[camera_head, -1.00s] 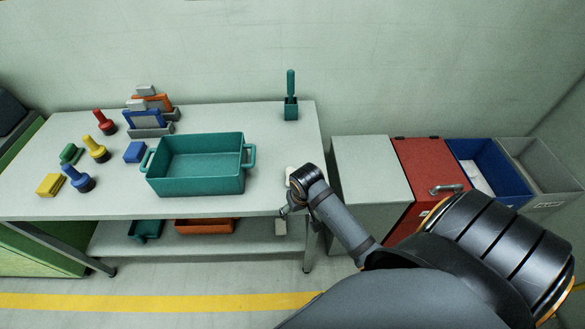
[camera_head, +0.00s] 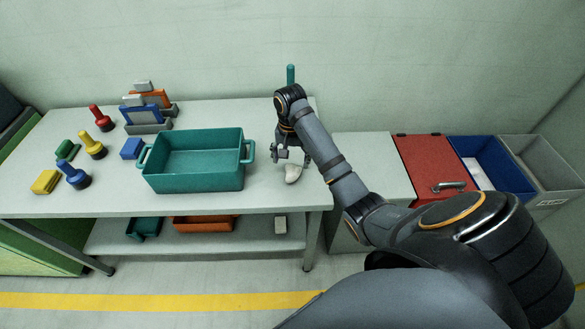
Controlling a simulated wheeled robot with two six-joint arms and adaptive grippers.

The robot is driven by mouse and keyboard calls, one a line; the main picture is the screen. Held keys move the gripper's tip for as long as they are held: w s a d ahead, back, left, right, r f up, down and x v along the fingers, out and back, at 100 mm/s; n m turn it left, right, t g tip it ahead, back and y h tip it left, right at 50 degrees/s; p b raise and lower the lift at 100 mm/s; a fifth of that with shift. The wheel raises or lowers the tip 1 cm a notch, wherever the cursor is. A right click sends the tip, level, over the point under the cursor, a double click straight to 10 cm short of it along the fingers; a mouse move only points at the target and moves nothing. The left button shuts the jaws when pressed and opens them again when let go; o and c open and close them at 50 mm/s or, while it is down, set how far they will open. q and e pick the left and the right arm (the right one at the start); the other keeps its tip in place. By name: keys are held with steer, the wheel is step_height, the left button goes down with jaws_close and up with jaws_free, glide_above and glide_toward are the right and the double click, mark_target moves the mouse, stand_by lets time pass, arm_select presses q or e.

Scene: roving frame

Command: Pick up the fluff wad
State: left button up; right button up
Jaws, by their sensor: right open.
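The fluff wad (camera_head: 293,173) is a small whitish lump on the table top, right of the teal tray and near the table's right end. My right gripper (camera_head: 293,158) is open just above and behind it, with its fingers pointing down. The fingers look apart from the wad, though the exact gap is hard to tell. My left gripper is not in view.
The teal tray (camera_head: 195,186) with two handles stands left of my gripper. A green-handled tool (camera_head: 291,75) stands behind my wrist. Several coloured blocks and knobbed pieces are at the left. A red bin (camera_head: 428,165) and a blue bin (camera_head: 490,165) stand right of the table.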

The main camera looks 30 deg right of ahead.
mark_target(292, 172)
step_height(292, 172, down, 3)
steer(key=shift+w+r+b, duration=0.1)
steer(key=shift+b, duration=0.6)
steer(key=f+b, duration=0.4)
steer(key=f, duration=0.1)
steer(key=shift+d, duration=0.2)
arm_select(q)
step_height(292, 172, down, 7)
arm_select(e)
steer(key=shift+c, duration=0.6)
steer(key=c, duration=0.9)
